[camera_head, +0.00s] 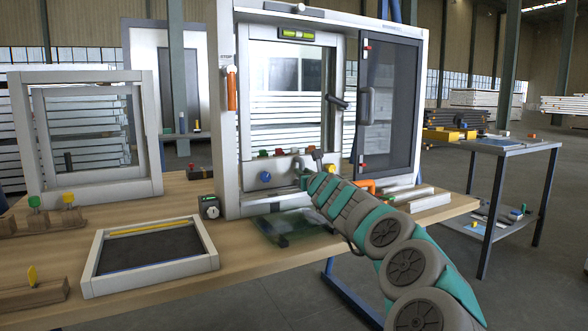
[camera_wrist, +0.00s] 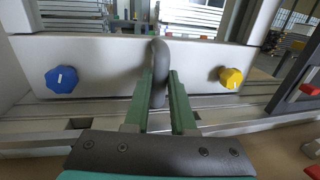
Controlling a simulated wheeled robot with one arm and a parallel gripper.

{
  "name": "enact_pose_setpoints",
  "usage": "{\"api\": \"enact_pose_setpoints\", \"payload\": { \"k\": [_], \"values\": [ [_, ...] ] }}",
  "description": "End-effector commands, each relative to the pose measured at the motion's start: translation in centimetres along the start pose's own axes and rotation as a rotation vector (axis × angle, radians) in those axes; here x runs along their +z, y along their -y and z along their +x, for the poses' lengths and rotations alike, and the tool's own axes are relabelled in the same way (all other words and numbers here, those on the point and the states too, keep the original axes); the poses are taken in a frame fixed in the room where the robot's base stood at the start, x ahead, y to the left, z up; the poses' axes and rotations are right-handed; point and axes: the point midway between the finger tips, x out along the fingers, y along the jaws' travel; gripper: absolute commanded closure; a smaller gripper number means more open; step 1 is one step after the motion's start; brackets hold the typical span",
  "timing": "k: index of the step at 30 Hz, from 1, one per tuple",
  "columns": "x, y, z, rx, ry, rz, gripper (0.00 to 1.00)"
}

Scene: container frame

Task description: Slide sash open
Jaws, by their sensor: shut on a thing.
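The pale container frame (camera_head: 229,120) stands upright on the bench, with a window opening at its left and a dark mesh panel (camera_head: 392,100) at its right. Across the bottom of the opening runs a pale rail (camera_head: 250,178), also in the wrist view (camera_wrist: 110,75). A grey curved handle (camera_wrist: 161,60) stands out from this rail, between a blue knob (camera_wrist: 62,79) and a yellow knob (camera_wrist: 231,77). My gripper (camera_wrist: 161,88) is shut on the handle, one green finger on each side.
A framed tray (camera_head: 150,252) and a small black dial box (camera_head: 209,207) sit on the bench in front of the frame. An orange handle (camera_head: 232,88) is on the frame's left post. A smaller empty frame (camera_head: 90,188) stands at left. A side table (camera_head: 510,148) is at right.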

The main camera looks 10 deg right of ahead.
Motion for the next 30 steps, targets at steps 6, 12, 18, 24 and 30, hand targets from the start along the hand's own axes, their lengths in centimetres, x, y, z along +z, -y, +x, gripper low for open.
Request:
{"api": "enact_pose_setpoints", "payload": {
  "k": [6, 12, 18, 24, 30],
  "values": [
    [0.09, 1.87, -0.30, -0.001, 0.000, 0.000, 1.00],
    [0.03, 1.73, -0.28, 0.001, 0.000, -0.001, 0.75],
    [0.02, 1.73, -0.28, 0.001, 0.000, 0.000, 0.53],
    [0.00, 1.72, -0.28, 0.001, 0.000, 0.000, 0.47],
    [-0.01, 1.75, -0.47, 0.000, 0.001, 0.000, 0.47]
  ]
}}
